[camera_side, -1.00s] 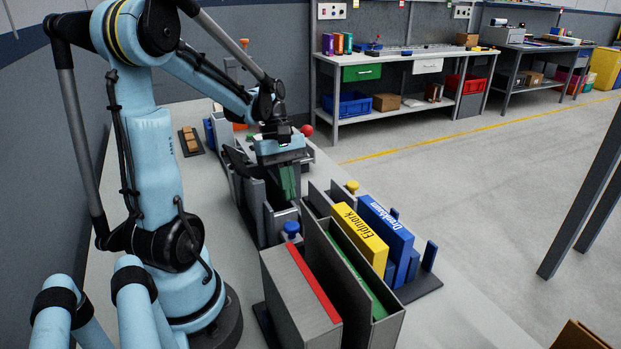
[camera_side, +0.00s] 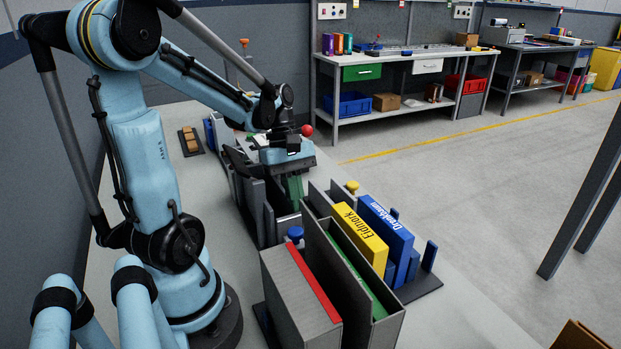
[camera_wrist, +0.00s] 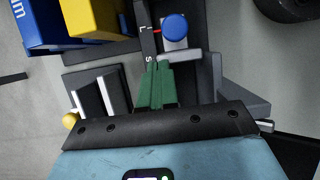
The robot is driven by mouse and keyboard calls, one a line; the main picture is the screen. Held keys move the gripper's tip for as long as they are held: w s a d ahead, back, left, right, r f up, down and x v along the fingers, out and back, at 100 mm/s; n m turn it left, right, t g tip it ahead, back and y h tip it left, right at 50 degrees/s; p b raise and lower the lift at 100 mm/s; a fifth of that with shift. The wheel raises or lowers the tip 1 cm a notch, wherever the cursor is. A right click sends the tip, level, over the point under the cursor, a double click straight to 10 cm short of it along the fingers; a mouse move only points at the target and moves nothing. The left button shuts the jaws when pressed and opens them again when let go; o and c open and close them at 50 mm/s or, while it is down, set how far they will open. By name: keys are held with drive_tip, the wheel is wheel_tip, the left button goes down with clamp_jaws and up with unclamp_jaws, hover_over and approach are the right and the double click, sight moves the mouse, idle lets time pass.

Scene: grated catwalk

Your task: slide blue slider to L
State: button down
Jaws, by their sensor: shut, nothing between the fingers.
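The blue slider knob (camera_side: 295,233) sits just in front of my gripper in the side view. In the wrist view the blue knob (camera_wrist: 174,27) stands at the top, right of a dark scale strip (camera_wrist: 147,45) marked L and S. A red pointer line (camera_wrist: 156,31) beside the knob lies level with the L mark. My gripper (camera_side: 294,190) has green fingers, shut and empty, pointing down behind the knob. In the wrist view the fingertips (camera_wrist: 160,68) are near the S mark. I cannot tell whether they touch the slider; the side view hides their ends.
A yellow book (camera_side: 360,237) and a blue book (camera_side: 386,235) stand upright to the right. A yellow knob (camera_side: 352,187) and a red ball (camera_side: 307,130) are close by.

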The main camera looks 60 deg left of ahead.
drive_tip(key=a+r, duration=0.9)
drive_tip(key=d+f, duration=0.8)
drive_tip(key=f, duration=0.1)
idle(0.9)
drive_tip(key=shift+s, duration=0.1)
